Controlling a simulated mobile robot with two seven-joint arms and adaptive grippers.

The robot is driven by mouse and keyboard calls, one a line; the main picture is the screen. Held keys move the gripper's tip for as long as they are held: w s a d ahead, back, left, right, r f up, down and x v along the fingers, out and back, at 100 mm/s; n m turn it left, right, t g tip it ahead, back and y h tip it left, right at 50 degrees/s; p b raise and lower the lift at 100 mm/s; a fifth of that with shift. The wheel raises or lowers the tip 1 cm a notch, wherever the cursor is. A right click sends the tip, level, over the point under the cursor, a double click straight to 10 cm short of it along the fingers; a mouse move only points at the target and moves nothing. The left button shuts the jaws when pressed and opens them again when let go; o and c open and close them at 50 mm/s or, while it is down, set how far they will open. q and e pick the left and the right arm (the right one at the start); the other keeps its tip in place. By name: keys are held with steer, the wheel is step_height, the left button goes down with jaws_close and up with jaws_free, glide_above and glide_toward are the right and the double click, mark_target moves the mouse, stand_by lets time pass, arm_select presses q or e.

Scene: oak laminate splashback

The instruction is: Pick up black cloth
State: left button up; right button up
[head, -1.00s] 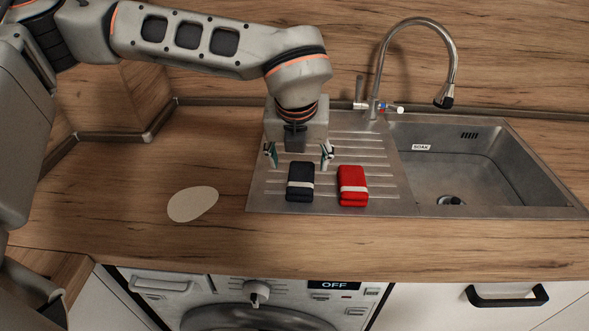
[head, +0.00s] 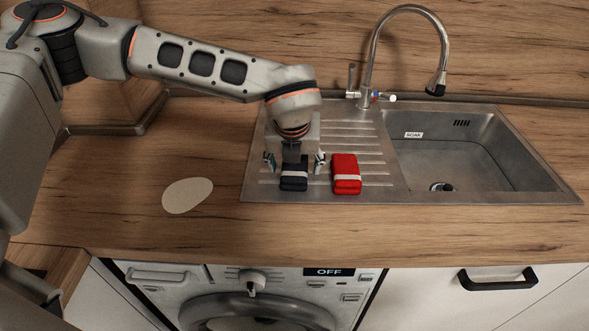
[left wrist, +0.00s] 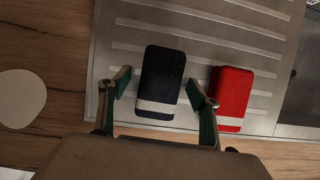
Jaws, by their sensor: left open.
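The black cloth (head: 294,176) is a folded dark bundle with a white band, lying on the ribbed drainboard of the sink. It also shows in the left wrist view (left wrist: 162,75), between the two fingers. My left gripper (head: 294,162) is open above the cloth, with one finger on each side. My right gripper is not in view.
A red cloth (head: 346,174) with a white band lies just right of the black one, near the right finger. The sink basin (head: 455,150) labelled SOAK and a tap (head: 370,60) are to the right. A pale oval mat (head: 188,195) lies on the counter at left.

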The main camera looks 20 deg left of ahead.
arm_select(q)
steer(key=shift+f, duration=0.25)
stand_by(0.5)
steer(key=c, duration=1.2)
